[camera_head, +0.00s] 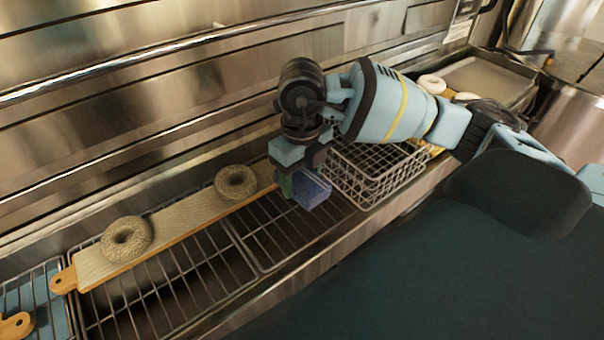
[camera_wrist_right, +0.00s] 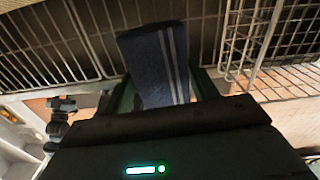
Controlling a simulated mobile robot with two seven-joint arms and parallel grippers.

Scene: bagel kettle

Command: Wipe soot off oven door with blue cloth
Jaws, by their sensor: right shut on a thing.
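The blue cloth (camera_head: 312,190) is a folded block held in my right gripper (camera_head: 297,182), which is shut on it, above the wire rack beside the basket. In the right wrist view the blue cloth (camera_wrist_right: 157,62) shows two pale stripes and sits between the fingers of my right gripper (camera_wrist_right: 160,90). The metal front with long horizontal ledges (camera_head: 150,80) runs along the back; I cannot tell which part is the oven door, nor make out soot for certain. My left gripper is not in view.
A wooden board (camera_head: 180,222) with two seeded bagels (camera_head: 126,239) (camera_head: 236,182) lies on the wire rack (camera_head: 255,235). A wire basket (camera_head: 372,172) stands right of the gripper. A metal tray (camera_head: 490,80) and pale bagels (camera_head: 432,84) are at the far right.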

